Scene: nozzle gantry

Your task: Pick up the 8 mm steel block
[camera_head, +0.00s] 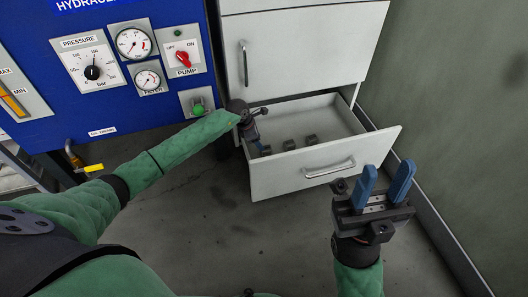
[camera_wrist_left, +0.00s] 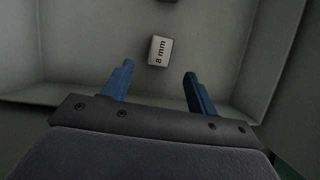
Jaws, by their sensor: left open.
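The 8 mm block (camera_wrist_left: 160,50) is a small grey block with a pale top face marked "8 mm". In the left wrist view it lies on the drawer floor, beyond and between the fingertips, apart from both. My left gripper (camera_wrist_left: 158,72) is open and empty; in the head view it points down into the left part of the open drawer (camera_head: 280,180). Two dark grey blocks (camera_head: 288,145) (camera_head: 311,140) show in the drawer there; I cannot read their labels. My right gripper (camera_head: 384,175) is open and empty, in front of the drawer's right end.
The drawer's front panel with its handle (camera_head: 330,169) and its side walls surround the blocks. A closed white cabinet front (camera_head: 300,50) stands above. A blue hydraulic panel (camera_head: 40,80) is at left, a grey wall (camera_head: 450,100) at right. The floor in front is clear.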

